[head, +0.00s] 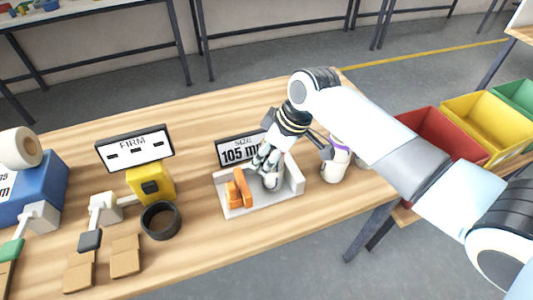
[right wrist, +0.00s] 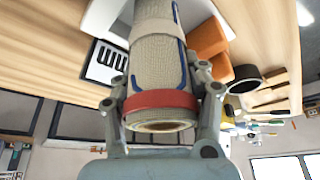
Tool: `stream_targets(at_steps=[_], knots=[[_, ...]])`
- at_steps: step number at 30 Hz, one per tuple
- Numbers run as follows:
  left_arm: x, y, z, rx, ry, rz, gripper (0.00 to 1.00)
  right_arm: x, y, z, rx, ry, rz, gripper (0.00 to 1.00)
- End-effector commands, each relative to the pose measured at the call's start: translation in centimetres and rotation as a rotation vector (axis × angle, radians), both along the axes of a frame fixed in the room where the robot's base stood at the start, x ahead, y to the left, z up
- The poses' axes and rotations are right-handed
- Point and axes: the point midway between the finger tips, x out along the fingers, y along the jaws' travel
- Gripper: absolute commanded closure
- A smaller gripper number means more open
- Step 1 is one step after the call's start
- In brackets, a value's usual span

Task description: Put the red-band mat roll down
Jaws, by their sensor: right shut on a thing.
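The red-band mat roll (right wrist: 158,62) is a beige woven roll with blue lines and a red band near its near end. In the right wrist view my right gripper (right wrist: 162,90) is shut around it, one finger on each side by the band. I cannot tell whether the roll touches the tray floor. My left gripper is not in view.
A "105 mm" sign (head: 238,151) stands behind the tray. A purple-banded roll (head: 335,162) stands to its right, near my arm. A black ring (head: 160,220) and a yellow device (head: 151,185) are to the left. Red (head: 433,135) and yellow bins (head: 487,122) are beyond the right edge.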

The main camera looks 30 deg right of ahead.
Motion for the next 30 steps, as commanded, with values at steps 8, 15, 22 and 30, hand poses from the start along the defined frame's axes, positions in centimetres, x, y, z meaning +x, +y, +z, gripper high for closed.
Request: stream_targets(at_steps=[8, 15, 22, 30], knots=[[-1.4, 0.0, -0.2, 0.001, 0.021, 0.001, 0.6, 0.0, 0.0, -0.2, 0.001, 0.001, -0.001, 0.47], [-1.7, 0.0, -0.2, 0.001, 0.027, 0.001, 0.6, 0.0, 0.0, -0.2, 0.001, 0.001, -0.001, 0.32], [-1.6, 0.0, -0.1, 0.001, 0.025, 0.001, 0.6, -0.1, -0.1, 0.4, -0.001, -0.002, 0.001, 0.32], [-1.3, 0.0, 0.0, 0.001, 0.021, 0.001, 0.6, -1.7, -1.4, 5.2, -0.004, -0.003, 0.001, 0.32]])
